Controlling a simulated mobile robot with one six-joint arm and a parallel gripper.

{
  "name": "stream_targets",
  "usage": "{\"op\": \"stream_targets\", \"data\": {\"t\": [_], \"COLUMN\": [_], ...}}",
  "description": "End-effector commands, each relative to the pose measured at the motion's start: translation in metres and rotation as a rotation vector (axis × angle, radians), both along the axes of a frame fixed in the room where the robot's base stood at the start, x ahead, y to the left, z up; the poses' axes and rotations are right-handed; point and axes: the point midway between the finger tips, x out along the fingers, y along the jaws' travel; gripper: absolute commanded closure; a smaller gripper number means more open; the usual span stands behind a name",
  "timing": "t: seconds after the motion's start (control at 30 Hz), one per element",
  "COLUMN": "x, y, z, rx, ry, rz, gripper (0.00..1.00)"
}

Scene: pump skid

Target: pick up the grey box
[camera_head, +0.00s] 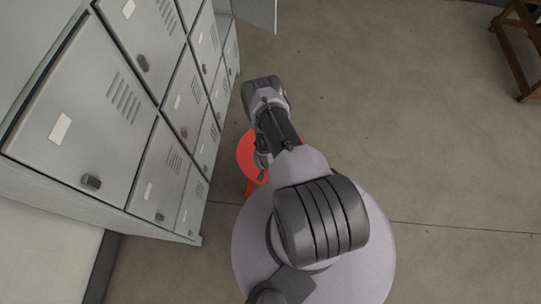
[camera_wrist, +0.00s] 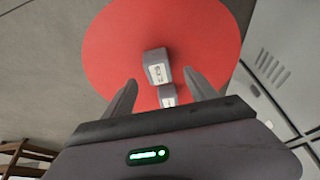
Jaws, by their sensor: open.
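A grey box (camera_wrist: 157,64) with a pale label shows in the wrist view on a round red top (camera_wrist: 115,45). A second, smaller-looking grey piece with a pale label (camera_wrist: 168,96) shows just below it, between my fingers; I cannot tell whether it is a separate box. My gripper (camera_wrist: 160,78) is open, with one finger on each side of these grey shapes. I cannot tell whether the fingers touch anything. In the head view the red top (camera_head: 247,152) is partly hidden by my arm, and no grey box can be made out there.
Grey lockers (camera_head: 75,125) stand close on the left of the red top, with one locker door (camera_head: 257,12) swung open at the back. A brown wooden piece of furniture (camera_head: 520,45) is at the far right. The floor to the right is clear.

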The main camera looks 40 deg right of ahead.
Motion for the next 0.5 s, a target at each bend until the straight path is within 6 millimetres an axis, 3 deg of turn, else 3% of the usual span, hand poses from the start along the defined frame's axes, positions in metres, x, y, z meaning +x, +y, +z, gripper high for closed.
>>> {"op": "stream_targets", "data": {"t": [0.3, 0.5], "x": [0.012, 0.014], "y": [-0.020, -0.023], "z": [-0.050, -0.052], "rx": [0.001, 0.001], "ry": [-0.001, 0.000], "rz": [0.000, 0.001], "gripper": [0.34, 0.34]}}
